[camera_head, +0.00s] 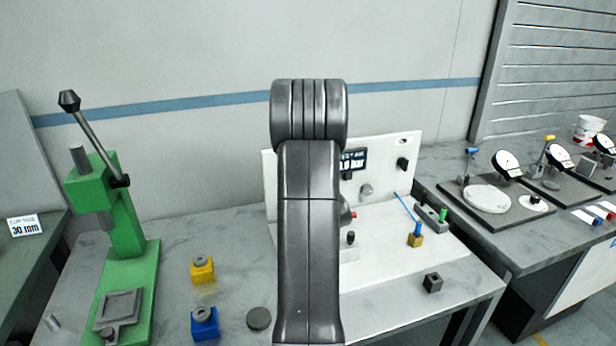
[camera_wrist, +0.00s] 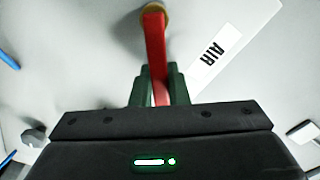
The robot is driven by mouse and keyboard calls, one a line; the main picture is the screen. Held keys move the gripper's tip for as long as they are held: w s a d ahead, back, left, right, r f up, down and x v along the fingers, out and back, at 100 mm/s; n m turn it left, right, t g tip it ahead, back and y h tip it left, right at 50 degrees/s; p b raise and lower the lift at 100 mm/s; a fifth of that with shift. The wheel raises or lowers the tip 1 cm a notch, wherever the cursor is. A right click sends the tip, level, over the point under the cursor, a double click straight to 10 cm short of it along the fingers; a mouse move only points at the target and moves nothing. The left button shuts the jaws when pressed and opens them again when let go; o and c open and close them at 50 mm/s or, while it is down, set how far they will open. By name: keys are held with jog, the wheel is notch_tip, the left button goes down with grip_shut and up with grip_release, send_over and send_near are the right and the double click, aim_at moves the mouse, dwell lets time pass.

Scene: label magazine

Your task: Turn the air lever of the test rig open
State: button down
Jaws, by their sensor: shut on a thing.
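The white test rig (camera_head: 375,272) stands on the grey bench, with an upright back panel and a flat base. In the wrist view the red air lever (camera_wrist: 154,42) runs from a brass-coloured pivot (camera_wrist: 156,10) down between the green fingers of my gripper (camera_wrist: 159,88). My gripper is shut on the lever. A white label reading AIR (camera_wrist: 215,52) is on the panel beside the lever. In the head view my arm covers my gripper and most of the lever; a small red part (camera_head: 352,214) shows at the arm's right edge.
A green press (camera_head: 127,235) stands at the left. A yellow block (camera_head: 202,270) and a blue block (camera_head: 205,324) lie near it. A dark block (camera_head: 432,283) sits right of my arm. Dial gauges (camera_head: 507,163) stand on the right bench.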

jog(key=n+b, duration=0.1)
jog(key=b, duration=0.1)
jog(key=a+n+b, duration=0.1)
jog(key=n+b, duration=0.1)
jog(key=b, duration=0.1)
jog(key=r+n+b, duration=0.1)
jog(key=b, duration=0.1)
jog(key=shift+s+a+n+b, duration=0.25)
jog(key=shift+a+n+b, duration=0.05)
jog(key=shift+a+n, duration=0.1)
jog(key=n+b, duration=0.2)
jog(key=a+n+b, duration=0.1)
jog(key=b, duration=0.1)
jog(key=a+r+n+b, duration=0.1)
jog(key=n+b, duration=0.1)
jog(key=b, duration=0.1)
jog(key=shift+s+a+n, duration=0.2)
jog(key=shift+s+n, duration=0.1)
jog(key=shift+s, duration=0.1)
jog(key=shift+r, duration=0.1)
jog(key=c, duration=1.4)
grip_release()
jog(key=v, duration=1.4)
